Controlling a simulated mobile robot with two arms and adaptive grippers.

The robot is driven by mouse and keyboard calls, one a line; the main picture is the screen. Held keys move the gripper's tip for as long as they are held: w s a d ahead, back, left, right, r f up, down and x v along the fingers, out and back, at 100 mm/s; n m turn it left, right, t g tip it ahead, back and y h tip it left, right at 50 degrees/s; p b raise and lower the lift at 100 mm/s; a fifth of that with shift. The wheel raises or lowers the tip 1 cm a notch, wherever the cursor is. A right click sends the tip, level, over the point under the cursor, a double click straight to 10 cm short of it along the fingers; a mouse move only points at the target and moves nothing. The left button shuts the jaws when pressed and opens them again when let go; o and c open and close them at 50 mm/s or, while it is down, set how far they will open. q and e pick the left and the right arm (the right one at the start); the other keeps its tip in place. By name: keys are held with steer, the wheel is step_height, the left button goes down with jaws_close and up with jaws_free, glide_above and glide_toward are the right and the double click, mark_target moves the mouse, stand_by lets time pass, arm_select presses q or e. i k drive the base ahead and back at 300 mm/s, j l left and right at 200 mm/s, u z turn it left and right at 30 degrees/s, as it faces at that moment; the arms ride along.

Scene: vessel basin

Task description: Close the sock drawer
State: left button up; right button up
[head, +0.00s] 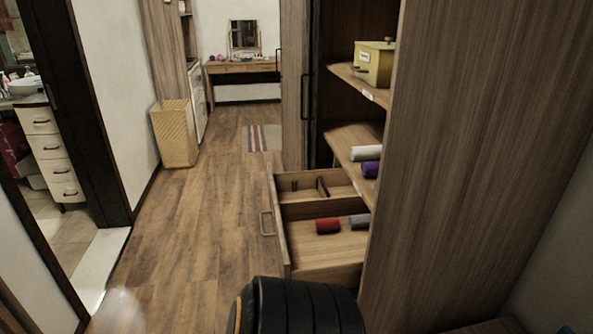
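The sock drawer (314,254) is pulled out to the left from the wooden wardrobe (470,150), low near the floor. Its front panel faces left and carries a metal handle (267,223). A divider splits the inside into compartments. A red rolled sock (327,226) and a grey rolled sock (359,222) lie in the nearer compartment. A black rounded part of my own body shows at the bottom, just in front of the drawer. Neither of my grippers is in view.
Wardrobe shelves hold a yellow box (374,63), a white roll (367,153) and a purple roll (370,169). The wood floor (190,225) left of the drawer is clear. A wicker basket (175,133) stands by the left wall, near a doorway.

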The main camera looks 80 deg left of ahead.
mark_target(336, 257)
steer(key=u, duration=0.45)
steer(key=j+u, duration=0.1)
steer(key=u, duration=0.35)
steer(key=j+u, duration=0.1)
steer(key=u, duration=0.8)
steer(key=j+u, duration=0.15)
steer(key=u, duration=0.35)
steer(key=i+j+u, duration=0.3)
steer(key=k+j, duration=0.1)
